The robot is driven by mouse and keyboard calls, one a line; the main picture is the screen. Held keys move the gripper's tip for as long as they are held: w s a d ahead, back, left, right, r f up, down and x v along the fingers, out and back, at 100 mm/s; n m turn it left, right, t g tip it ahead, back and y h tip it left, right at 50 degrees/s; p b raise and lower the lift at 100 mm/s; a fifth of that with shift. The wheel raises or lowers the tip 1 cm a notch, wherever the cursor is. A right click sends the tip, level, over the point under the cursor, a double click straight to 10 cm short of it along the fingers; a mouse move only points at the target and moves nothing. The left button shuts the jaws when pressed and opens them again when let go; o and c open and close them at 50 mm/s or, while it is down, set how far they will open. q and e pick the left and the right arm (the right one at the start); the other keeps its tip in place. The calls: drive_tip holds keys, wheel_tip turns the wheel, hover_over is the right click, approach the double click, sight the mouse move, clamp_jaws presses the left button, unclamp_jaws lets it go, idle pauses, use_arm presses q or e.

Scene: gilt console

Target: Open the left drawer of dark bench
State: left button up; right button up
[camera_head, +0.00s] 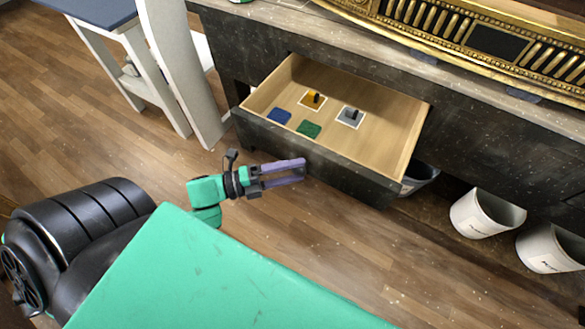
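The dark bench (480,135) stands along the back under the gilt piece. Its left drawer (385,140) is pulled well out, and its pale wooden inside shows. My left gripper (303,170) has its purple fingertips at the middle of the drawer's dark front (345,178). A narrow gap shows between the two fingers. No handle can be made out there, so I cannot tell whether the fingers hold one. My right gripper is not in view.
In the drawer lie a blue piece (279,116), a green piece (309,129), an orange block (312,100) and a grey block (350,116). White bins (487,214) stand under the bench at right. A white-legged table (110,60) stands at left. Wooden floor lies in front.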

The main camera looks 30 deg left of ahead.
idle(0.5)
use_arm(q)
drive_tip(key=v, duration=1.4)
drive_tip(key=shift+s+a, duration=0.2)
drive_tip(key=shift+s, duration=0.05)
drive_tip(key=shift+w, duration=0.1)
drive_tip(key=a+f+n+y+p, duration=0.3)
drive_tip(key=a+f+n+y, duration=0.3)
drive_tip(key=f, duration=0.3)
drive_tip(key=a+f+n+y+p, duration=0.35)
drive_tip(key=f+n+y, duration=0.25)
drive_tip(key=f+n, duration=0.2)
drive_tip(key=s+d+f+n+g+p, duration=0.1)
drive_tip(key=s+d+f+n+g, duration=0.4)
drive_tip(key=s+f, duration=0.2)
drive_tip(key=s+d+f+n+g+y+p, duration=0.1)
drive_tip(key=s+d+f+n+g+p, duration=0.1)
drive_tip(key=s+d+f+n+g, duration=0.3)
drive_tip(key=s+f+n, duration=0.1)
drive_tip(key=s+f, duration=0.2)
drive_tip(key=f, duration=0.1)
drive_tip(key=shift+d+f+g+y, duration=0.2)
drive_tip(key=shift+d+g+y, duration=0.1)
drive_tip(key=shift+d+g, duration=0.1)
